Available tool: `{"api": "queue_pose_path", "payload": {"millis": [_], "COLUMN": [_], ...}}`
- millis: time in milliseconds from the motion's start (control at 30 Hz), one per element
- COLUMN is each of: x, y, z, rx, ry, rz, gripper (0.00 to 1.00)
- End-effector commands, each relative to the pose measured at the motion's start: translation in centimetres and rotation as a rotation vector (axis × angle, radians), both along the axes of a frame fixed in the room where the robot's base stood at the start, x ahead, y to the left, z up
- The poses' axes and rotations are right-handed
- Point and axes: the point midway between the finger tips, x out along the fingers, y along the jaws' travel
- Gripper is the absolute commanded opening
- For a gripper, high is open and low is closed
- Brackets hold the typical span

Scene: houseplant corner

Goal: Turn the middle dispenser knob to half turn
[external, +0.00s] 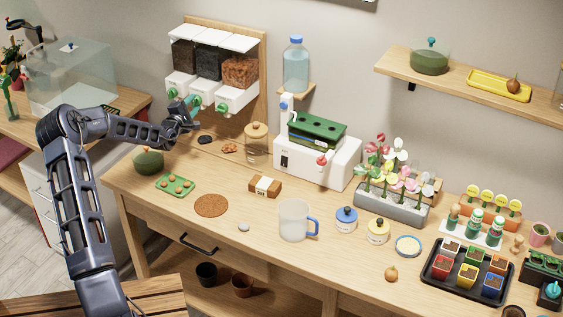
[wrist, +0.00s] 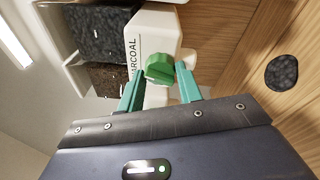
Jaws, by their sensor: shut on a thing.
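The middle dispenser (external: 205,87) is one of three white-fronted bins on the wooden back panel. Its green knob (wrist: 160,67) shows up close in the wrist view, beside a label whose visible letters read "ARCOAL". My gripper (wrist: 160,82) has its two teal fingers on either side of this knob and is shut on it. In the external view my gripper (external: 190,102) reaches the dispenser fronts from the left. The knob's exact turn angle cannot be told.
The right dispenser (external: 236,98) and its green knob stand close to my gripper. A lidded jar (external: 256,142) and a white machine (external: 315,160) stand to the right. The green seed tray (external: 175,185) is in front.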

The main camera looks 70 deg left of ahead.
Motion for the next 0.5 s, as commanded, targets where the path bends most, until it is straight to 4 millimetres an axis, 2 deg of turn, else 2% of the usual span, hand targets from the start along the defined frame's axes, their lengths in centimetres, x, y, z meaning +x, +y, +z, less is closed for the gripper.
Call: {"api": "queue_pose_path", "payload": {"millis": [500], "x": [0.11], "y": [-0.05], "z": [-0.29], "rx": [0.345], "ry": [0.348], "rz": [-0.003], "gripper": [0.12]}}
